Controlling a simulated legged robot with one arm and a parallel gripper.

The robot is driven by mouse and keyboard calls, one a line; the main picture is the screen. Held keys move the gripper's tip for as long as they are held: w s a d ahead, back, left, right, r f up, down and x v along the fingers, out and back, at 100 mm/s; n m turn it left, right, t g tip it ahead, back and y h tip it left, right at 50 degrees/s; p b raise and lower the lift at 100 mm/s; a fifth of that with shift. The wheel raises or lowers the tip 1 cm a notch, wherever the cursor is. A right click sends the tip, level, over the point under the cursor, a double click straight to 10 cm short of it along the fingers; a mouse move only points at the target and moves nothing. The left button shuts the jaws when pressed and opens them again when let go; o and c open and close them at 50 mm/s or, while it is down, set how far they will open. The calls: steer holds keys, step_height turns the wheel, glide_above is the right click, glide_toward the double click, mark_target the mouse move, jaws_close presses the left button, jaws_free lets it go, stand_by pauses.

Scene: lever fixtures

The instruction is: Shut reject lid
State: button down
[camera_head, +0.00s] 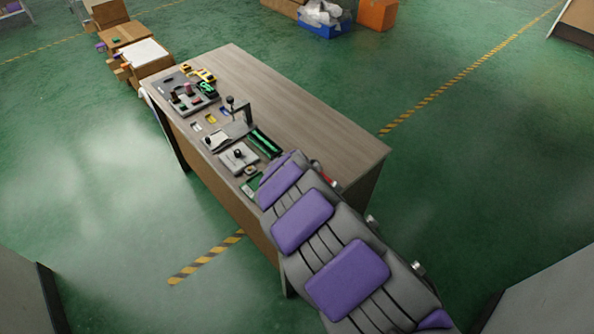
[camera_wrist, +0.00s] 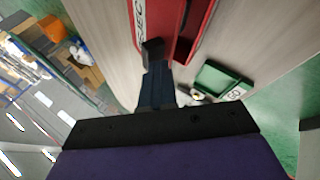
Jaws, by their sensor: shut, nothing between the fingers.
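The red reject fixture (camera_wrist: 206,12) is at the top of the wrist view, with a white strip bearing part of the word "REJECT". A dark band runs along it; I cannot tell whether its lid is up or down. A small red piece shows beyond my arm in the head view (camera_head: 328,178); the rest is hidden there. My gripper (camera_wrist: 154,52) is shut and empty, its dark fingertips at the near edge of the red fixture. I cannot tell whether they touch it. In the head view my arm hides the gripper.
A green tray with a white label (camera_wrist: 222,80) is right of my fingers. The wooden table (camera_head: 290,115) carries a grey lever fixture (camera_head: 236,130), a grey plate with a black knob (camera_head: 238,157) and small coloured parts. The table's far right side is clear.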

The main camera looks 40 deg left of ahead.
steer(key=shift+w+d+f, duration=0.2)
steer(key=shift+d+f, duration=0.3)
steer(key=shift+s+a+f+b, duration=0.15)
steer(key=shift+s+f, duration=0.3)
steer(key=shift+f, duration=0.35)
steer(key=shift+s+a+f+b, duration=0.15)
steer(key=shift+s+f, duration=0.3)
steer(key=shift+f, duration=0.3)
steer(key=shift+a+r, duration=0.1)
steer(key=s+d+r+p, duration=0.3)
steer(key=s+r+p, duration=0.3)
steer(key=s, duration=0.3)
steer(key=shift+r, duration=0.85)
steer(key=shift+a, duration=0.1)
